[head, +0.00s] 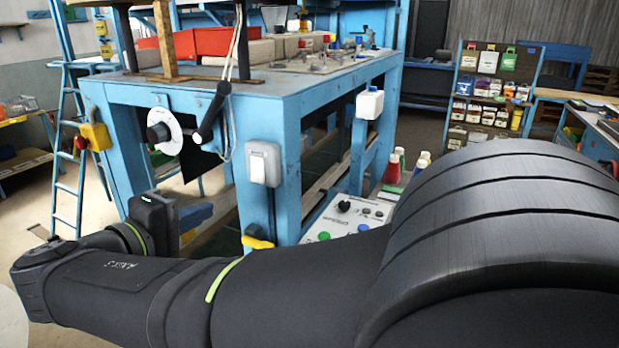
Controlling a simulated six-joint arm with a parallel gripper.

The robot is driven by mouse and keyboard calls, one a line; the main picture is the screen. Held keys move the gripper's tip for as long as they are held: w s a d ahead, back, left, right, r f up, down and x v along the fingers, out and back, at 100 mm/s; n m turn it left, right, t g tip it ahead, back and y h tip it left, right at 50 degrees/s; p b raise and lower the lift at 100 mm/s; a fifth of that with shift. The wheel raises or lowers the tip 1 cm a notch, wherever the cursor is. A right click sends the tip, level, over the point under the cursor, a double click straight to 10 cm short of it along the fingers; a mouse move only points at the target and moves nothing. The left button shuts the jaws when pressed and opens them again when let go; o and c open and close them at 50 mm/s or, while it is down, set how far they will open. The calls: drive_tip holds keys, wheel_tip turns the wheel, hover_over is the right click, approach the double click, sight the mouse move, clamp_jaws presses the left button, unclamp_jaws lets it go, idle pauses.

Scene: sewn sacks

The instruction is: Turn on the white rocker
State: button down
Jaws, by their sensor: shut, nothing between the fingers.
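The white rocker (257,166) is a broad plate in a pale grey box. The box is fixed to the front corner leg of the blue workbench (290,120), right of a round white dial. I cannot tell which way the rocker is tilted. My dark arm crosses the foreground from right to left, below the rocker. A dark joint of it shows lower left of the rocker, apart from it. I cannot make out my gripper's fingers.
Left of the rocker are a dial with a black knob (158,132), a hanging black handle (211,115) and a yellow box with a red button (95,137). A white box (369,103) is on another leg. A control panel (346,217) with buttons stands low behind my arm.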

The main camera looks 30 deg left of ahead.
sight(257, 181)
drive_tip(key=shift+s+r+n+t+y, duration=0.3)
drive_tip(key=shift+s+n, duration=0.15)
drive_tip(key=shift+n, duration=0.15)
drive_tip(key=shift+w, duration=0.15)
drive_tip(key=w, duration=0.4)
drive_tip(key=w+f, duration=0.1)
drive_tip(key=w, duration=0.8)
drive_tip(key=shift+w+f, duration=0.35)
drive_tip(key=shift+f, duration=0.05)
drive_tip(key=shift+w+f, duration=0.1)
drive_tip(key=shift+w, duration=0.1)
drive_tip(key=shift+s, duration=0.1)
drive_tip(key=s+f, duration=0.1)
drive_tip(key=s, duration=1.2)
drive_tip(key=shift+s+f, duration=0.35)
